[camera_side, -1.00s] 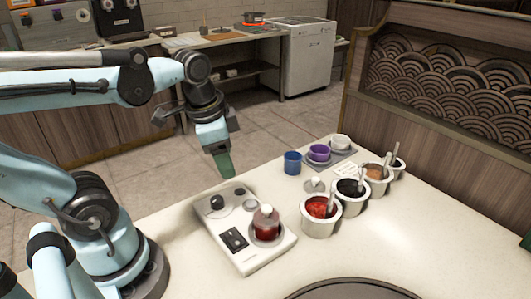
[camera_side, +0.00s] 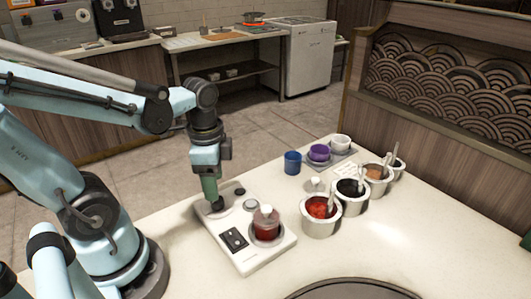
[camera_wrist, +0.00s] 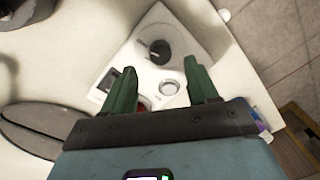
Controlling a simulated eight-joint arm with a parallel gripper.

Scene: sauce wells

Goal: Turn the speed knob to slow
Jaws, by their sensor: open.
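The speed knob is a black round knob (camera_wrist: 160,51) on a light grey disc of the white machine (camera_side: 262,258). In the wrist view it lies just beyond the fingertips, between their lines. My gripper (camera_wrist: 160,64) is open, its two green fingers apart with nothing held. In the side view my gripper (camera_side: 212,198) points down over the machine's far left corner, partly covering the knob (camera_side: 217,207). I cannot tell whether the fingers touch the knob. Speed marks are too small to read.
The machine also has a round silver button (camera_wrist: 168,88), a black switch panel (camera_side: 234,239) and a red sauce jar (camera_side: 266,226). To its right stand several steel sauce pots (camera_side: 320,228) with spoons, and blue (camera_side: 292,168) and purple cups (camera_side: 319,153). Front table space is clear.

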